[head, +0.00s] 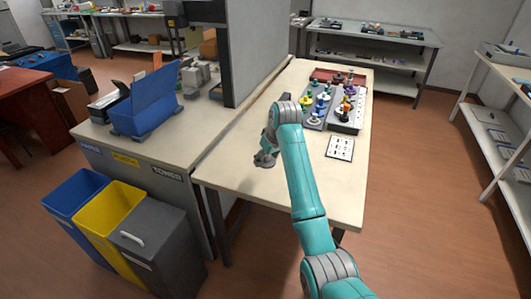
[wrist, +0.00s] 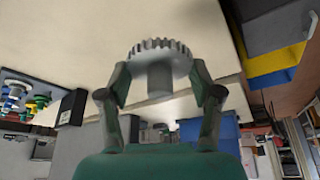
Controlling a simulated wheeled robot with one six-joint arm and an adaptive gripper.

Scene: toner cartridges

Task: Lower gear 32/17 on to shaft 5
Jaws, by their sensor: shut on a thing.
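My gripper (head: 265,159) is over the near left part of the pale table in the head view, low and away from the gear boards. In the wrist view my gripper (wrist: 160,80) is shut on a grey toothed gear (wrist: 160,52) with a plain cylindrical hub, one finger on each side. The gear is hard to make out in the head view. Colourful gears stand on two grey boards, a left board (head: 313,123) and a right board (head: 344,127), at the far part of the table. Shaft 5 cannot be told apart at this size.
A white card with dark marks (head: 340,148) lies in front of the right board. A grey partition (head: 255,55) and a counter with a blue box (head: 145,105) stand left. Blue, yellow and grey bins are below. The table's near half (head: 300,195) is clear.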

